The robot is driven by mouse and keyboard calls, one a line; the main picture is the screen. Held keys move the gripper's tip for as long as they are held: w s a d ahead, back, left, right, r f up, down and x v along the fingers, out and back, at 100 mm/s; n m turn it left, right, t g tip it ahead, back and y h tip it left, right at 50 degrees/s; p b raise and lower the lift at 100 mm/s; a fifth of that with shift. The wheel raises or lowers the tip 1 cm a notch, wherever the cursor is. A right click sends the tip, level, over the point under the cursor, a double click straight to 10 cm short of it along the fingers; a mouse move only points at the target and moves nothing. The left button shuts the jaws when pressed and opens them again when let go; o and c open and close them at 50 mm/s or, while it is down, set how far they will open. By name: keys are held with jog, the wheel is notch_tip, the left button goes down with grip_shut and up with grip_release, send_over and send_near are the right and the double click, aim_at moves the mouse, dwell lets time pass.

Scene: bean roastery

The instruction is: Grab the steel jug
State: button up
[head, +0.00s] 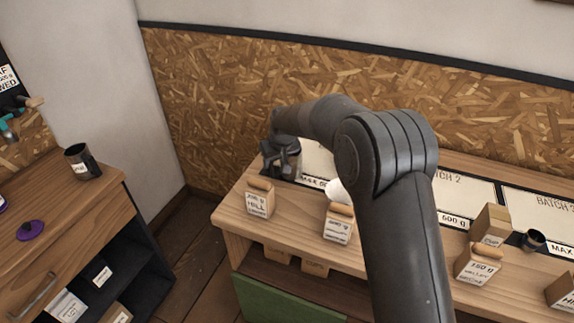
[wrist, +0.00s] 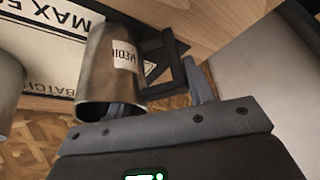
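A steel jug (wrist: 97,75) with a white label reading "MEDI" and a dark handle (wrist: 168,55) fills the left middle of the wrist view, very near my gripper. My gripper (wrist: 158,98) has its fingers apart. One finger shows at the jug's near end, and the other is to the right, close beside the handle. I see no clear closing on the jug. In the head view my gripper (head: 281,160) is over the left end of the bench; the jug cannot be told apart from it there.
The wooden bench (head: 232,215) carries paper bags (head: 260,198), more bags to the right, a small dark cup (head: 535,240) and batch signs (head: 455,190). My arm hides part of a white object (head: 336,190). A dark labelled jug (head: 82,162) stands on the left cabinet (head: 110,200).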

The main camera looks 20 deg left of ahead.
jog(key=c, duration=0.6)
jog(key=shift+c, duration=0.3)
jog(key=shift+r, duration=0.1)
